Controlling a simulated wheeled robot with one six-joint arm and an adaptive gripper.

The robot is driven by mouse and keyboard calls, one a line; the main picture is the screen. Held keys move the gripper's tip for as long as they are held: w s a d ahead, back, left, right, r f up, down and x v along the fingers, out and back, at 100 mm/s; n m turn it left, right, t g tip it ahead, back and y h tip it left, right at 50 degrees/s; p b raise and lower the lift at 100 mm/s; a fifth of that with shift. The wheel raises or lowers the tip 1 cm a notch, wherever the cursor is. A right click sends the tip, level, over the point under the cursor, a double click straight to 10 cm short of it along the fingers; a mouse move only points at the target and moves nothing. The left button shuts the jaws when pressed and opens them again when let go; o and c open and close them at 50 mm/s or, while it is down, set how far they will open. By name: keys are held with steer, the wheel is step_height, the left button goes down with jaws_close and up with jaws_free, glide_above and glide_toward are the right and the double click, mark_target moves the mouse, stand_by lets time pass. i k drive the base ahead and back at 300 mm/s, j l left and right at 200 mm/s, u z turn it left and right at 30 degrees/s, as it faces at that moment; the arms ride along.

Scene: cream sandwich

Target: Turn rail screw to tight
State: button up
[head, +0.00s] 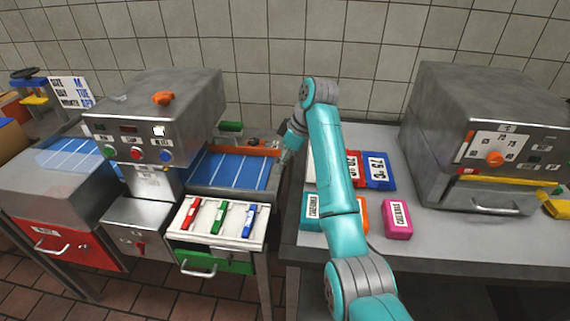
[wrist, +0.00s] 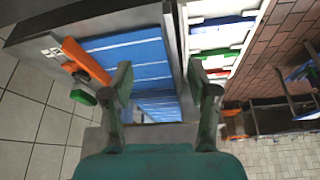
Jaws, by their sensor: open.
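An orange rail (head: 245,149) runs along the back edge of the blue conveyor (head: 222,170); in the wrist view the rail (wrist: 86,60) lies left of my gripper. Small dark fittings and a pale label (wrist: 51,52) sit beside the rail's upper end. A green part (wrist: 83,97) is behind its lower end; it also shows in the head view (head: 230,127). I cannot tell which small part is the rail screw. My gripper (wrist: 160,82) is open and empty, its fingers apart over the conveyor's end; in the head view it is near the conveyor's right edge (head: 285,157).
A tray (head: 178,222) with red, green and blue pieces stands in front of the conveyor. A control box (head: 155,105) rises on its left. On the right, a table (head: 455,240) holds labelled boxes, a pink block (head: 397,220) and a metal oven-like machine (head: 490,130). The tiled wall is close behind.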

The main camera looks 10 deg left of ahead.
mark_target(254, 141)
steer(key=i+j, duration=0.25)
steer(key=i, duration=0.15)
steer(key=i+j, duration=0.2)
steer(key=i, duration=0.2)
